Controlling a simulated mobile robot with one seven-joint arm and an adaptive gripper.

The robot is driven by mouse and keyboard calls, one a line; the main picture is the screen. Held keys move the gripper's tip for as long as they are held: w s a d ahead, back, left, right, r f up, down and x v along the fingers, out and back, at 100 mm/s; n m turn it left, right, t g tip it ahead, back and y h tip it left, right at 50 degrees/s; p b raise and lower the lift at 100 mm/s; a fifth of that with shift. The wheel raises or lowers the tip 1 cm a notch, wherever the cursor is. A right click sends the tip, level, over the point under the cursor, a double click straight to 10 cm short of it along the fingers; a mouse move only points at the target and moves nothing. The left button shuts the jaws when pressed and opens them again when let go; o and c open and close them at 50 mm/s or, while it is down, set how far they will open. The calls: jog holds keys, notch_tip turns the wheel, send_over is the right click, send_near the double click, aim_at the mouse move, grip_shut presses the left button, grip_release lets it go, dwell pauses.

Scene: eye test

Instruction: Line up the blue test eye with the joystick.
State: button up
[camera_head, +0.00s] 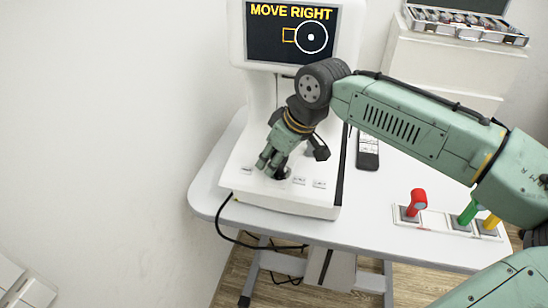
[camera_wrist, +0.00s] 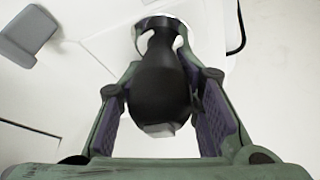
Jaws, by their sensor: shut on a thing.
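The black joystick (camera_wrist: 160,90) stands between the two fingers of my gripper (camera_wrist: 163,80) in the wrist view. My gripper is shut on it. In the head view my gripper (camera_head: 270,163) reaches down to the base of the white eye machine (camera_head: 245,185), and the joystick (camera_head: 282,173) is mostly hidden behind the fingers. The machine's screen (camera_head: 290,50) reads "MOVE RIGHT" in yellow. It shows an orange square outline on the left and a white circle with a centre dot on the right, overlapping slightly at the square's right edge. I see no blue test eye in either view.
Red (camera_head: 417,200), green (camera_head: 468,212) and yellow (camera_head: 490,222) levers stand on the white table (camera_head: 365,215) at right. A dark handheld device (camera_head: 368,152) lies behind them. A case of lenses (camera_head: 465,25) sits on a white cabinet (camera_head: 440,60). A black cable (camera_head: 240,240) hangs off the table's front.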

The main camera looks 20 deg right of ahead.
jog(key=shift+d+r, duration=0.15)
jog(key=shift+d, duration=0.1)
jog(key=shift+c, duration=0.5)
jog(key=shift+d+r+p, duration=0.1)
jog(key=shift+d+p, duration=0.5)
jog(key=shift+d, duration=0.5)
jog(key=o, duration=0.9)
jog(key=shift+s, duration=0.1)
jog(key=o, duration=0.4)
jog(key=shift+o, duration=0.2)
jog(key=shift+f, duration=0.2)
jog(key=v, duration=1.2)
